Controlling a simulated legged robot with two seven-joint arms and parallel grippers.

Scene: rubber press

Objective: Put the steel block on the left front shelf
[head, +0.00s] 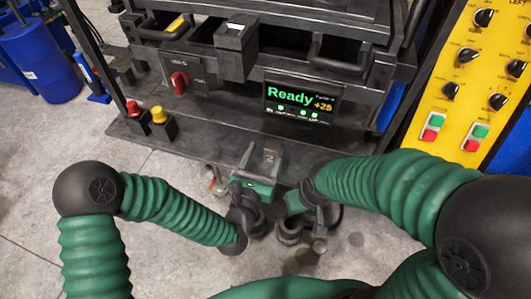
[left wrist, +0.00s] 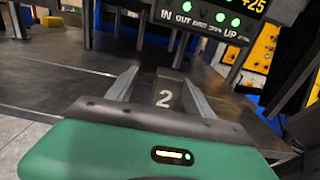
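A dark steel block (head: 268,157) marked "2" is at the front edge of the press, above or on its low dark ledge; I cannot tell which. My left gripper (head: 262,152) has its two fingers on either side of it. The left wrist view shows the block (left wrist: 168,93) between the fingers, with a gap visible, so the gripper looks open. My right gripper (head: 297,203) is to the right, near the front of the press, partly hidden by its own arm; its fingers cannot be made out. I cannot tell which surface is the left front shelf.
The press carries a "Ready" screen (head: 303,102), a red knob (head: 180,82) and a protruding dark box (head: 236,50). Red and yellow buttons (head: 158,115) stand on the ledge (head: 190,146) at left. A yellow control panel (head: 465,85) is at right, blue barrels (head: 40,60) at far left.

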